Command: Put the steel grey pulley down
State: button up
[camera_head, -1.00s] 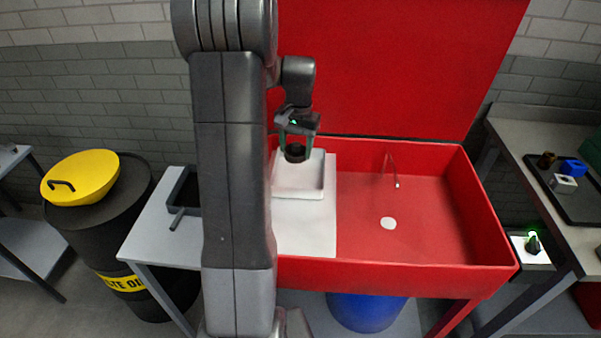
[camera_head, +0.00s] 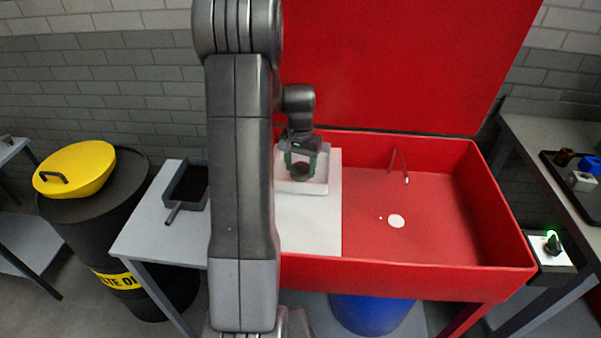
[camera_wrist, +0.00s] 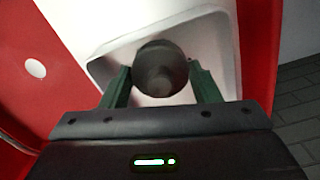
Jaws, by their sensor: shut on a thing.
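The steel grey pulley (camera_wrist: 160,70) is a dark round piece between the green fingers of my gripper (camera_wrist: 162,88) in the wrist view. In the head view my gripper (camera_head: 303,166) is shut on the pulley (camera_head: 300,172) and holds it over the white tray (camera_head: 314,188). The tray also shows behind the pulley in the wrist view (camera_wrist: 112,66). Whether the pulley touches the tray floor cannot be told.
The tray stands on a white board (camera_head: 314,228) at the left of a red sink basin (camera_head: 440,215). A dark open box (camera_head: 186,187) with a handle sits on the grey table left of my arm. A yellow-lidded barrel (camera_head: 78,170) stands farther left.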

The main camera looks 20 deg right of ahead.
aim_at(300, 169)
jog(key=shift+f, duration=1.65)
jog(key=shift+f, duration=0.2)
jog(key=o, duration=1.3)
notch_tip(300, 169, up, 12)
jog(key=shift+r, duration=0.2)
